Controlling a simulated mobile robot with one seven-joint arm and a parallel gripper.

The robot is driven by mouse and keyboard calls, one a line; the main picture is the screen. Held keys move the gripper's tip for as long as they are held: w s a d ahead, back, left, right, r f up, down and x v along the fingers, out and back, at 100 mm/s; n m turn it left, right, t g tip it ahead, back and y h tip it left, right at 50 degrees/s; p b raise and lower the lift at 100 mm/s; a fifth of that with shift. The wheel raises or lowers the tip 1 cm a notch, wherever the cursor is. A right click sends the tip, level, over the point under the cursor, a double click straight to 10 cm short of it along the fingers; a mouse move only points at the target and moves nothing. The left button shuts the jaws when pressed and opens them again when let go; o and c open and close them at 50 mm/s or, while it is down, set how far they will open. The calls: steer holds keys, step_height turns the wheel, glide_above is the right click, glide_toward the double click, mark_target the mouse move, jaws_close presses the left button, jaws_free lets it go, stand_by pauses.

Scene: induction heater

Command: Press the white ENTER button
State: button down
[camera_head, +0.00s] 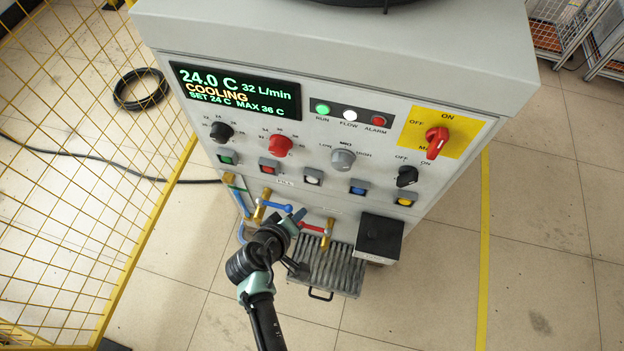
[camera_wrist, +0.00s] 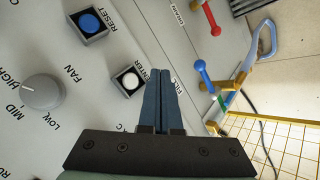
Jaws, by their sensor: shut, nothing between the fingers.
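The white ENTER button (camera_head: 312,177) sits in a dark square housing in the lower row of buttons on the grey front panel. In the wrist view the white button (camera_wrist: 130,81) is just left of my fingertips, with the ENTER label partly hidden behind the fingers. My gripper (camera_head: 299,213) is in front of the panel, below and slightly left of the white button in the head view. Its two blue fingers (camera_wrist: 160,72) are shut together with nothing between them. The fingers do not overlap the button; how far they are from the panel is unclear.
A blue RESET button (camera_wrist: 91,22), a red button (camera_head: 269,166) and a grey FAN knob (camera_wrist: 43,92) are nearby. Blue (camera_head: 276,206) and red (camera_head: 312,229) valve handles stick out below the panel near my gripper. A yellow mesh fence (camera_head: 75,150) stands at the left.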

mark_target(312, 183)
steer(key=w+d+b, duration=0.2)
steer(key=w, duration=0.3)
steer(key=shift+w, duration=0.35)
steer(key=shift+w, duration=0.1)
stand_by(1.7)
steer(key=shift+w+d, duration=0.1)
steer(key=shift+w, duration=0.2)
steer(key=shift+w+d+b, duration=0.15)
steer(key=shift+w+b, duration=0.2)
steer(key=shift+w, duration=0.1)
stand_by(0.8)
steer(key=shift+s+a+p, duration=0.3)
steer(key=shift+s+p, duration=0.15)
steer(key=shift+s, duration=0.4)
steer(key=shift+s+a+p, duration=0.25)
steer(key=shift+s+p, duration=0.05)
steer(key=shift+s, duration=0.5)
steer(key=shift+s+a+p, duration=0.3)
steer(key=shift+s+p, duration=0.05)
steer(key=shift+s, duration=0.4)
steer(key=shift+s+a+p, duration=0.25)
steer(key=shift+s+p, duration=0.05)
steer(key=shift+s, duration=0.5)
